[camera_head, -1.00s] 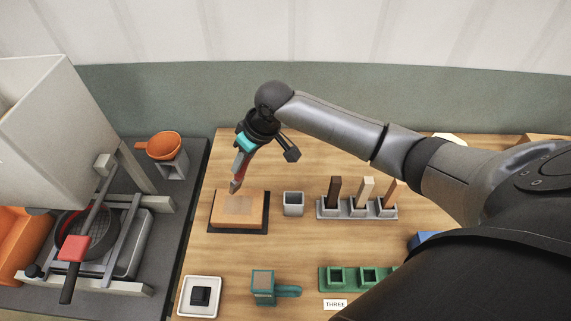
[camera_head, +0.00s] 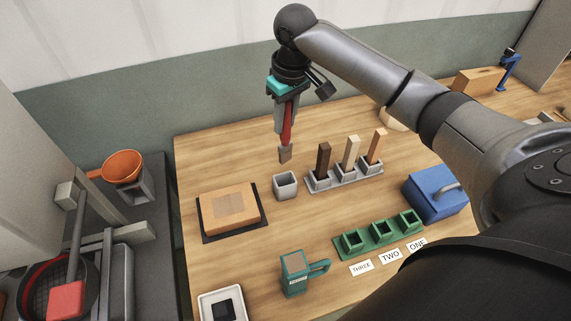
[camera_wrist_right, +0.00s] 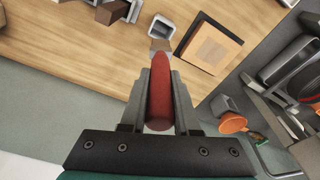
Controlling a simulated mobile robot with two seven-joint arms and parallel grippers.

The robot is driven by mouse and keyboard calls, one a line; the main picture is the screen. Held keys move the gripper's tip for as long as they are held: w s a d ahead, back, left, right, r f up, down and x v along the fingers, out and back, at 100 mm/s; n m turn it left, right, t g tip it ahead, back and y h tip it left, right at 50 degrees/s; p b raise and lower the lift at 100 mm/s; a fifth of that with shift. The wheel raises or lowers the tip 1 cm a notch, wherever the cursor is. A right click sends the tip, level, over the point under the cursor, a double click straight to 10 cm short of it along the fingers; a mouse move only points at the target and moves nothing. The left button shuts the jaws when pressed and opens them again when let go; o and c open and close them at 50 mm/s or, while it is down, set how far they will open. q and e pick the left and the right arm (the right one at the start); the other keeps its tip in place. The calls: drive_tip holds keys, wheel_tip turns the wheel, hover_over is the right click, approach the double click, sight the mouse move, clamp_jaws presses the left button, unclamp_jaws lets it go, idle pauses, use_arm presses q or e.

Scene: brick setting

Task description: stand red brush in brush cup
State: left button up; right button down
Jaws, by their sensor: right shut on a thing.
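My right gripper (camera_head: 286,108) is shut on the red brush (camera_head: 287,125), which hangs with its brownish bristle end down. In the right wrist view the red handle (camera_wrist_right: 160,95) lies between the two fingers of the gripper (camera_wrist_right: 160,90). The brush cup (camera_head: 286,187) is a small grey square cup on the wooden table. The bristle end appears above and just behind the cup in the head view, apart from it. The cup also shows in the right wrist view (camera_wrist_right: 162,27), close to the bristle end. My left gripper is not in view.
A tan block on a dark mat (camera_head: 205,232) lies left of the cup. A grey rack (camera_head: 345,181) with three upright sticks stands close on its right. A green rack (camera_head: 380,238), a teal mug-like object (camera_head: 294,275) and a blue box (camera_head: 434,196) are nearer.

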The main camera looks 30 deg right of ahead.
sight(285, 161)
wheel_tip(285, 161, down, 9)
drive_tip(key=shift+a+f, duration=0.1)
drive_tip(key=shift+f, duration=0.05)
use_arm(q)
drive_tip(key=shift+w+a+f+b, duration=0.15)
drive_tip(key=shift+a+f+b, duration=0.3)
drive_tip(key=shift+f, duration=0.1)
use_arm(e)
drive_tip(key=shift+f, duration=2.35)
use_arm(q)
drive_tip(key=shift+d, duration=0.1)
use_arm(e)
drive_tip(key=c, duration=0.6)
unclamp_jaws()
drive_tip(key=shift+f, duration=0.1)
drive_tip(key=shift+c, duration=0.2)
drive_tip(key=r, duration=0.4)
drive_tip(key=s+r, duration=0.1)
drive_tip(key=r, duration=0.3)
drive_tip(key=r+p, duration=0.1)
drive_tip(key=r, duration=0.3)
drive_tip(key=shift+s+r, duration=0.1)
drive_tip(key=shift+s, duration=0.1)
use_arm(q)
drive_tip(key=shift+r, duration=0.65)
